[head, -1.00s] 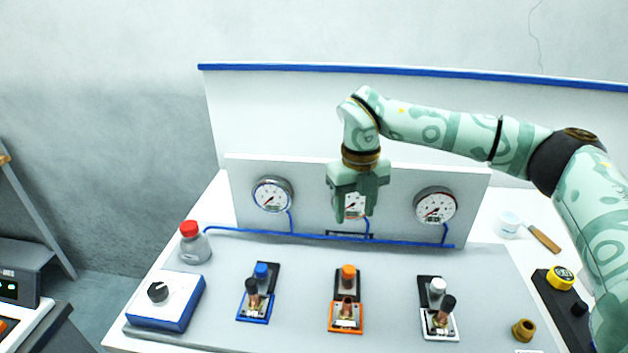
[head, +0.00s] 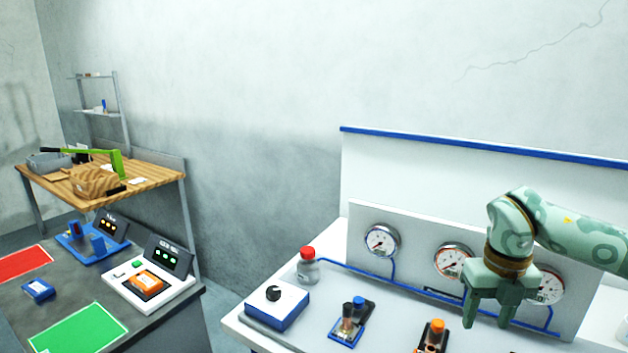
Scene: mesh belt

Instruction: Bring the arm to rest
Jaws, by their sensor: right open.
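My right gripper (head: 487,318) is at the lower right of the head view, pointing down with its two fingers apart and nothing between them. It hangs in front of the gauge panel (head: 420,232) and covers part of the rightmost gauge (head: 549,288). The right arm comes in from the right edge in pale green with darker patches. My left gripper is not in view.
A red-capped bottle (head: 308,268) and a blue box with a black knob (head: 273,305) stand at the bench's left end. Blue (head: 347,322) and orange (head: 432,338) valve stations lie below the gauges. A dark table (head: 160,330) and a wooden workbench (head: 150,172) stand left.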

